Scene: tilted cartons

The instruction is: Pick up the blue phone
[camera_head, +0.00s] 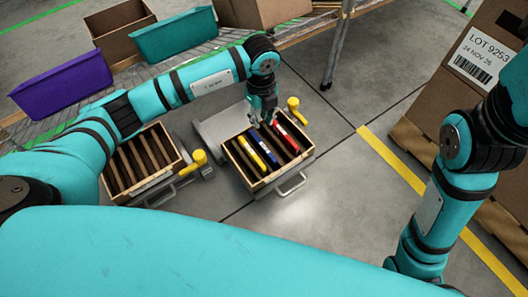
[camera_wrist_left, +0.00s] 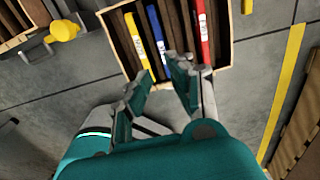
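The blue phone (camera_head: 263,147) stands on edge in a slot of a wooden crate (camera_head: 286,175), between a yellow phone (camera_head: 249,152) and a red phone (camera_head: 285,139). In the left wrist view the blue phone (camera_wrist_left: 157,36) shows beyond the fingers, its near end close to the fingertips. My left gripper (camera_head: 263,112) hangs above the back part of the crate. It also shows in the left wrist view (camera_wrist_left: 160,74), with its fingers apart and nothing between them. I cannot tell how high above the phone it is. My right arm shows at the right, but its gripper is out of view.
A second slotted crate (camera_head: 153,184) stands to the left, with a yellow-handled part (camera_head: 193,160) beside it. Behind are a purple bin (camera_head: 62,82) and a teal bin (camera_head: 174,36) on a rack. A large carton (camera_head: 474,75) leans at the right. The floor before the crate is clear.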

